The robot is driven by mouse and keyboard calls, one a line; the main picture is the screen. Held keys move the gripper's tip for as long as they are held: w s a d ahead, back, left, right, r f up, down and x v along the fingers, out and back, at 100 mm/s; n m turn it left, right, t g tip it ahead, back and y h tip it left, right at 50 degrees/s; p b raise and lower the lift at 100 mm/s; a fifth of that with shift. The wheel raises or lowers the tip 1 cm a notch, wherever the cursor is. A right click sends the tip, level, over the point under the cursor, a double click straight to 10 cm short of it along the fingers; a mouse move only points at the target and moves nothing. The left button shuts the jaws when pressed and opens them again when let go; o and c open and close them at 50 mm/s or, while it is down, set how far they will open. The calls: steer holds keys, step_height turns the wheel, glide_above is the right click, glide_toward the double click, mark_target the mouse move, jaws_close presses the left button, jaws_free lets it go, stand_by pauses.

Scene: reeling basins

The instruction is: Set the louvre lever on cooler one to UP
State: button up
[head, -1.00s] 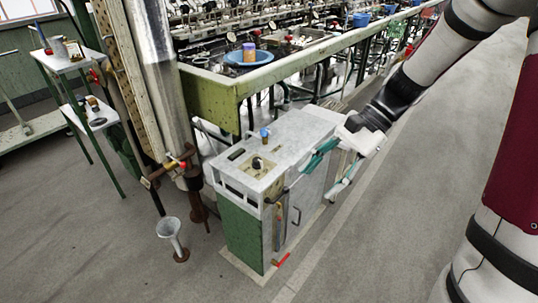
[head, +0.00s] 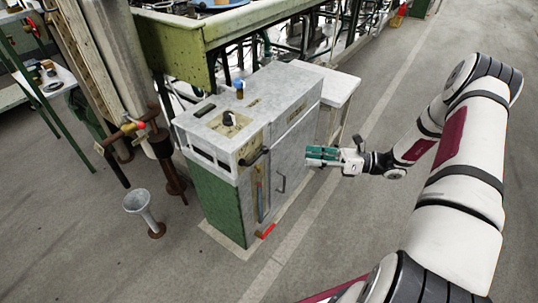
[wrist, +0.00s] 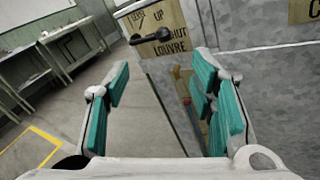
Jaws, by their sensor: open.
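The cooler (head: 265,120) is a grey cabinet with a green end, in the middle of the head view. Its dark louvre lever (head: 253,157) sits on a tan plate high on the front. In the wrist view the lever (wrist: 150,37) lies roughly sideways across the plate (wrist: 165,18), which reads UP, SHUT and LOUVRE; which mark it is set to I cannot tell. My gripper (head: 309,155), with teal pads, is open and empty beside the cabinet front, apart from the lever. In the wrist view the lever shows ahead, between and beyond the fingertips (wrist: 163,75).
A vertical door handle (head: 281,184) and a red-ended, stick-like item (head: 265,231) are at the cabinet front. A blue-topped object (head: 239,88) stands on top. A grey funnel stand (head: 146,214) is on the floor left.

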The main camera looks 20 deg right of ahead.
steer(key=b+x, duration=0.3)
steer(key=x, duration=1)
steer(key=shift+w+a, duration=0.2)
steer(key=shift+a, duration=0.1)
jaws_close()
